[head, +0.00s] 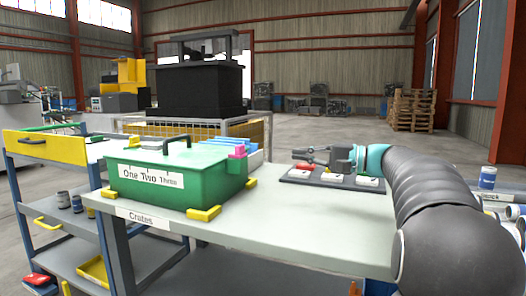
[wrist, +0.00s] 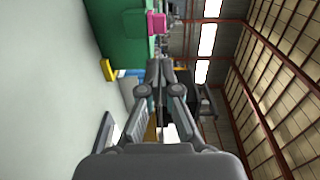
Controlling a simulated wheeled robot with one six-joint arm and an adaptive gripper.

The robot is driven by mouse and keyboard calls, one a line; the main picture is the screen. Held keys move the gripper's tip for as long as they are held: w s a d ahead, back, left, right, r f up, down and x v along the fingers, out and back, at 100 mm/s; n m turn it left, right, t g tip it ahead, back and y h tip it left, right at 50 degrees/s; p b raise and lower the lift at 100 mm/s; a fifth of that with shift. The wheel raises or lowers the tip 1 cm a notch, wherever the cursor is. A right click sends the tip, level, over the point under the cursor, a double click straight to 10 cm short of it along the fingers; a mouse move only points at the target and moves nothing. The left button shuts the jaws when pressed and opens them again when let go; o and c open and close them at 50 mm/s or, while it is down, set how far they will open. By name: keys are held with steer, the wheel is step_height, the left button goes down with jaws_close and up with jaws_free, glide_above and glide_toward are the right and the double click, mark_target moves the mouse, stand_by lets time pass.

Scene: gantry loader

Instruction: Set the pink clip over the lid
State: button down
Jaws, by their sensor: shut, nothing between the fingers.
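The green crate (head: 150,186), marked "One Two Three", stands on the table with a green lid (head: 175,160) and black handle on top. The pink clip (head: 238,151) is at the lid's right edge; I cannot tell how fully it sits over the lid. In the wrist view the clip (wrist: 156,22) shows beside the green crate wall (wrist: 110,30), apart from my fingers. My gripper (head: 298,158) is to the right of the crate, above a dark board, pointing left. Its fingers (wrist: 159,68) are together and empty.
Yellow corner blocks (head: 204,213) sit around the crate's base. The dark board (head: 330,179) with white cards lies under my gripper. Blue-and-white items (head: 215,146) stand behind the crate. The table's (head: 300,222) front right is clear. A blue trolley (head: 45,149) stands left.

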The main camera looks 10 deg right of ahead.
mark_target(243, 149)
steer(key=p+x, duration=0.1)
steer(key=x, duration=1.2)
steer(key=shift+w+a, duration=0.2)
steer(key=shift+a, duration=0.15)
